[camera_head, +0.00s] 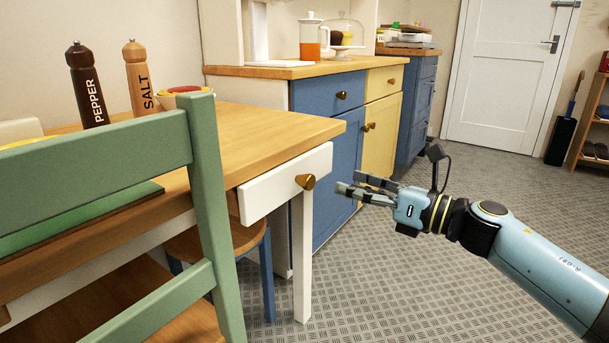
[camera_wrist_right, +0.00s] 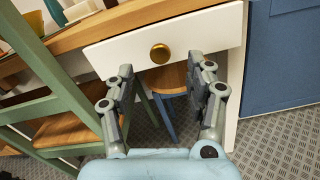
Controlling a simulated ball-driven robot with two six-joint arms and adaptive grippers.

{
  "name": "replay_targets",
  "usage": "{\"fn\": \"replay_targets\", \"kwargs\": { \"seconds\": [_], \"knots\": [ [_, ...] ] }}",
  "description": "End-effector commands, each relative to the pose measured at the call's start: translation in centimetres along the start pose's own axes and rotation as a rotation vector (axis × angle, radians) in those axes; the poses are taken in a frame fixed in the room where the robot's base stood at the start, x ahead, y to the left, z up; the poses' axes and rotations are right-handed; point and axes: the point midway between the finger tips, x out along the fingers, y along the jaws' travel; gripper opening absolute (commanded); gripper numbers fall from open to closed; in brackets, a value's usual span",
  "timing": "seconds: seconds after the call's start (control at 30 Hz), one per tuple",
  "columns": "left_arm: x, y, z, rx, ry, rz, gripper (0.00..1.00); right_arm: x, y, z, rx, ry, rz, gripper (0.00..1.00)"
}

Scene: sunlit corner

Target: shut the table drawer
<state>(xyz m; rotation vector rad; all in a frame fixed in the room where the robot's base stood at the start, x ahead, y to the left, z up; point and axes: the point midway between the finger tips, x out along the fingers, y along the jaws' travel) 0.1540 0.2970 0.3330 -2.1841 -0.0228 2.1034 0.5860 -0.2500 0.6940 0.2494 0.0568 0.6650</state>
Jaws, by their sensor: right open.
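The white table drawer (camera_head: 284,184) is in the end of the wooden table (camera_head: 250,140), with a round brass knob (camera_head: 306,182) on its front. The drawer front stands out a little from the table's edge. In the right wrist view the drawer front (camera_wrist_right: 205,32) and its knob (camera_wrist_right: 160,53) are straight ahead, beyond the fingers. My right gripper (camera_head: 352,190) is open and empty, to the right of the knob and apart from it. It also shows in the right wrist view (camera_wrist_right: 163,80), fingers spread wide. My left gripper is out of view.
A green chair (camera_head: 205,190) stands close in front of the table at the left. A stool with a wooden seat (camera_wrist_right: 168,78) is under the table. Blue and yellow cabinets (camera_head: 340,160) stand behind. The grey floor at the right is clear.

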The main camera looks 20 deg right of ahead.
Motion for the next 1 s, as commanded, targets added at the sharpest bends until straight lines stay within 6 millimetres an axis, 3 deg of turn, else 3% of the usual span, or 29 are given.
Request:
{"fn": "replay_targets", "kwargs": {
  "seconds": [0.17, 0.7, 1.0],
  "knots": [
    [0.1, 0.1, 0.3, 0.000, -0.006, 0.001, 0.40, -0.7, -0.3, -1.6, 0.012, 0.029, -0.009, 0.55],
    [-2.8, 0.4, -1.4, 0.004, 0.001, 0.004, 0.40, 8.6, -0.4, -2.0, 0.018, 0.028, -0.010, 0.55],
    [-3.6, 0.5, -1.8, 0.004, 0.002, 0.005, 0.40, 9.7, -0.4, -1.9, 0.016, 0.030, -0.010, 0.55]
  ]
}}
